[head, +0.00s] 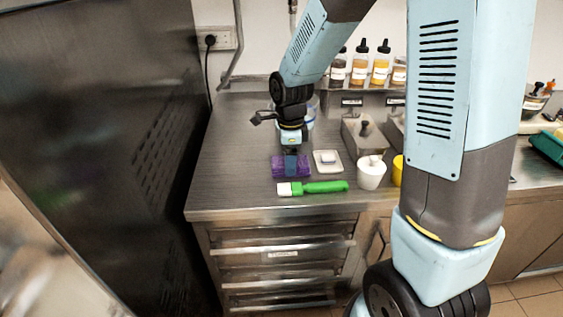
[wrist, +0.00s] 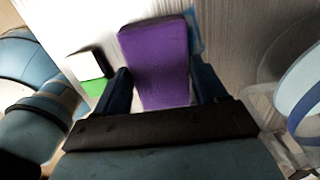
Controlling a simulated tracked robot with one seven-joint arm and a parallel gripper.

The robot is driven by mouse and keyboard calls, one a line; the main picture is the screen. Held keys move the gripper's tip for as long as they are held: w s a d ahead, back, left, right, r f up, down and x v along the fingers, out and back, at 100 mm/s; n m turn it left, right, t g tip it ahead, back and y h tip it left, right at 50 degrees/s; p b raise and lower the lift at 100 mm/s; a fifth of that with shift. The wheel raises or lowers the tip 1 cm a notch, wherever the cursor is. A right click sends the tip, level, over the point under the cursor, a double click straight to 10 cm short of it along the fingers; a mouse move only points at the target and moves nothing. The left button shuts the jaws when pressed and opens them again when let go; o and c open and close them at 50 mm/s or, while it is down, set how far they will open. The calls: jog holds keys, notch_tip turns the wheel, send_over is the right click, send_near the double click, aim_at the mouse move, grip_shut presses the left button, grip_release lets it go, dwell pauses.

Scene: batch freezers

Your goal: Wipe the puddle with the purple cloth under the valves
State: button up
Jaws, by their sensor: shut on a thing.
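The purple cloth (head: 278,167) is on the left part of the steel counter, folded into a small block. My gripper (head: 291,160) reaches down from above and is shut on it. In the wrist view the purple cloth (wrist: 155,58) fills the space between the two dark blue fingers of my gripper (wrist: 163,82). I cannot tell whether the cloth touches the counter or is slightly raised. No puddle and no valves can be made out in either view.
A green-handled brush (head: 320,187) lies in front of the cloth. A white dish (head: 327,161), a white cup (head: 371,173) and a steel bin (head: 362,138) stand to the right. A clear tub (head: 310,112) stands behind. Bare counter (head: 232,160) lies to the left.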

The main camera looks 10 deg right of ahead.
aim_at(280, 158)
jog(key=shift+w+d, duration=0.15)
jog(key=shift+w, duration=2.7)
jog(key=shift+s, duration=0.1)
jog(key=shift+s+r, duration=0.1)
jog(key=shift+s, duration=1.7)
jog(key=shift+s+a+f, duration=0.1)
jog(key=shift+s, duration=0.9)
jog(key=shift+s+a+f, duration=0.1)
jog(key=shift+s, duration=0.85)
jog(key=shift+a+r, duration=0.1)
jog(key=shift+a, duration=1.2)
jog(key=shift+w+d, duration=0.15)
jog(key=shift+w, duration=1.85)
jog(key=shift+w, duration=1.95)
jog(key=shift+s, duration=0.1)
